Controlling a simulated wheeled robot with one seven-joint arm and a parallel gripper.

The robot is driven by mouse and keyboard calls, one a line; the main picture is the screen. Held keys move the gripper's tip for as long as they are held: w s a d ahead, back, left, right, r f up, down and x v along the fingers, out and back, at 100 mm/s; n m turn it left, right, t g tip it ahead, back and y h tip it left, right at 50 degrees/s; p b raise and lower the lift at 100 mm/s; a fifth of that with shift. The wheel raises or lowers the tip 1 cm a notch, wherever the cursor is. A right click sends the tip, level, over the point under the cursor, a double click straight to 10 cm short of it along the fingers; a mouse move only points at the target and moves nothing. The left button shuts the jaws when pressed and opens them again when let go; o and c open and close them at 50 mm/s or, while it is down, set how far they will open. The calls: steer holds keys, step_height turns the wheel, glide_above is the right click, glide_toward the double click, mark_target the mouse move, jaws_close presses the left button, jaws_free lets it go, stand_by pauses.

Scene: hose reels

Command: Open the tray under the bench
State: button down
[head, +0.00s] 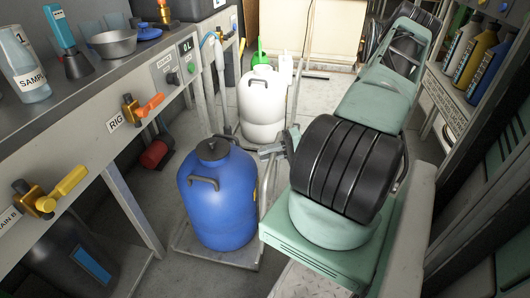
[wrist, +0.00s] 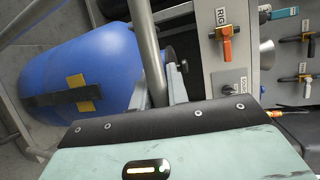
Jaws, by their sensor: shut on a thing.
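A blue drum (head: 217,195) with a dark cap stands on a low grey tray (head: 190,246) on the floor, beside the bench (head: 125,62). A grey upright tube (head: 267,190) rises at the tray's right side. My gripper (head: 268,150) is at the top of this tube. In the wrist view the tube (wrist: 146,45) runs down between the fingers of my gripper (wrist: 168,90), which is shut on it. The drum (wrist: 85,68) lies left of the tube there. The fingertips' contact is partly hidden by my gripper's body.
A white canister (head: 262,105) stands on the floor behind the drum. Orange and yellow valve handles (head: 150,105) stick out from the bench front. A dark canister (head: 75,260) stands under the bench at the lower left. Shelves with bottles (head: 480,55) line the right side.

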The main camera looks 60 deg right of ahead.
steer(key=c, duration=1.4)
jaws_free()
steer(key=shift+o, duration=0.2)
steer(key=shift+d, duration=0.15)
steer(key=p+v, duration=0.3)
steer(key=v, duration=1.4)
steer(key=shift+s+r, duration=0.15)
